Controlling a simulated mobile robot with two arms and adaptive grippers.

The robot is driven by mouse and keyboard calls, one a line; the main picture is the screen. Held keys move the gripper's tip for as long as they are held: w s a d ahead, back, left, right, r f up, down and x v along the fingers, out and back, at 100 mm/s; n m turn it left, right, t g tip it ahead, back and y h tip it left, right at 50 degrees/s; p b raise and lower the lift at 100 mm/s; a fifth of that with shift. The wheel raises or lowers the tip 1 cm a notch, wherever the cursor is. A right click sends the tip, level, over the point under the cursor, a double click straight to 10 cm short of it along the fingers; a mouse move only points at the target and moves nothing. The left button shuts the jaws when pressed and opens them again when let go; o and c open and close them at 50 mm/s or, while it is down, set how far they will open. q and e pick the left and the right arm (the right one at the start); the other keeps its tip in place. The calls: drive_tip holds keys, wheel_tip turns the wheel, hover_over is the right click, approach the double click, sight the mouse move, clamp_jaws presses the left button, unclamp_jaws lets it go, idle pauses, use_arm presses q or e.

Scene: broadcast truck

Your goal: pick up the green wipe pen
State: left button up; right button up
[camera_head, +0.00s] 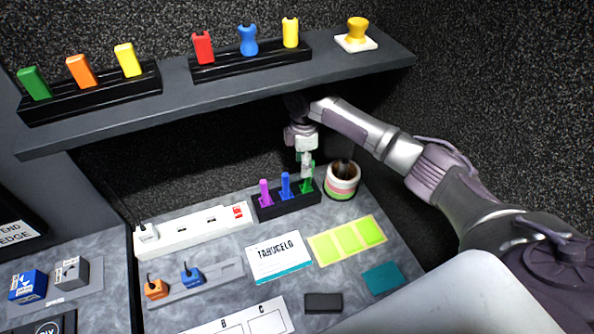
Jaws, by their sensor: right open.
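The green wipe pen (307,186) stands upright in the right end of a black holder (289,204) on the grey desk. A blue pen (285,184) and a purple pen (264,192) stand beside it in the same holder. My right gripper (307,172) points down from above, open, with its fingertips at the top of the green pen. The fingers partly cover the pen's top, and I cannot tell whether they touch it. My left gripper is not in view.
A striped cup (342,180) stands close to the right of the holder. A white power strip (192,232) lies to the left. A dark shelf (215,98) with coloured blocks hangs above the desk. A card (280,258) and green sticky notes (347,240) lie in front.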

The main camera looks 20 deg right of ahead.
sight(306, 185)
drive_tip(key=shift+s+a+f, duration=0.25)
drive_tip(key=shift+s+f, duration=0.35)
drive_tip(key=shift+f, duration=0.05)
drive_tip(key=f, duration=0.1)
drive_tip(key=f+p, duration=0.1)
drive_tip(key=f, duration=0.1)
drive_tip(key=d+f, duration=0.1)
drive_tip(key=shift+s+f+p, duration=0.2)
drive_tip(key=shift+f+p, duration=0.2)
drive_tip(key=shift+f, duration=0.15)
drive_tip(key=shift+a, duration=0.15)
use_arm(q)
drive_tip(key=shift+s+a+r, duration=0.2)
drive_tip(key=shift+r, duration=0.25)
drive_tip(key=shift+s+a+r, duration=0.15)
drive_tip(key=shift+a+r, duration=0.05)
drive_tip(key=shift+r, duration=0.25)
use_arm(e)
clamp_jaws()
